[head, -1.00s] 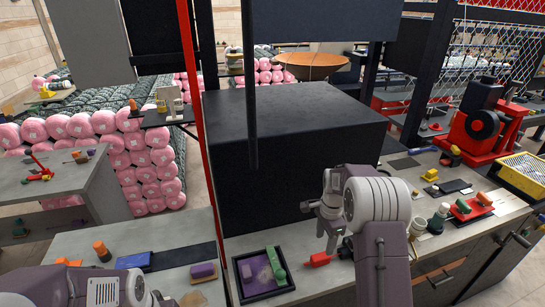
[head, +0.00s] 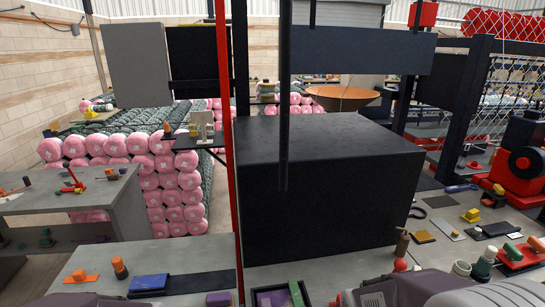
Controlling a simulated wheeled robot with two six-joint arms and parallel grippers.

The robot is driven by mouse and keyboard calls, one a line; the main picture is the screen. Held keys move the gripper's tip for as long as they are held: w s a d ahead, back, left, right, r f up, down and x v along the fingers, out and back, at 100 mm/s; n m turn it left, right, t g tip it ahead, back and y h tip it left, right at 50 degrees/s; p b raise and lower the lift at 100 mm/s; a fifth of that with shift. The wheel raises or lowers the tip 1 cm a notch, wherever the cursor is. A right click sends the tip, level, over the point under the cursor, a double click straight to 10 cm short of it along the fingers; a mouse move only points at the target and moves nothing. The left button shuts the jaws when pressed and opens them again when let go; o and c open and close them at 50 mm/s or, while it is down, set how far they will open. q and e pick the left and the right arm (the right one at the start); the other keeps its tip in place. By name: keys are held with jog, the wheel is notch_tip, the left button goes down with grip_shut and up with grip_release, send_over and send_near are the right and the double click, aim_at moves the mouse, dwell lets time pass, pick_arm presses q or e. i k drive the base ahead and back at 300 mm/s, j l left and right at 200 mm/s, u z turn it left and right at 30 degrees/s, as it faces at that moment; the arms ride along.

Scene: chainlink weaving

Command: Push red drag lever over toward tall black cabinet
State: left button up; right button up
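The tall black cabinet (head: 325,195) stands in the middle of the head view. I cannot tell for certain which red part is the drag lever. A small red handle-like piece (head: 338,300) shows at the bottom edge, in front of the cabinet and partly cut off. A red ball-shaped knob (head: 400,265) sits by the cabinet's lower right corner. A small red lever-like device (head: 71,181) stands on the grey table at left. Parts of my two arms show along the bottom edge, but both grippers are outside the picture.
A tall red post (head: 225,150) runs up beside the cabinet's left edge. A dark tray (head: 258,299) with a green piece lies in front of the cabinet. The right bench holds a yellow block (head: 471,215) and a red machine (head: 520,160). Pink rolls (head: 170,170) are stacked behind.

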aim_at(400, 264)
jog(key=l+z, duration=0.1)
jog(key=z, duration=1.25)
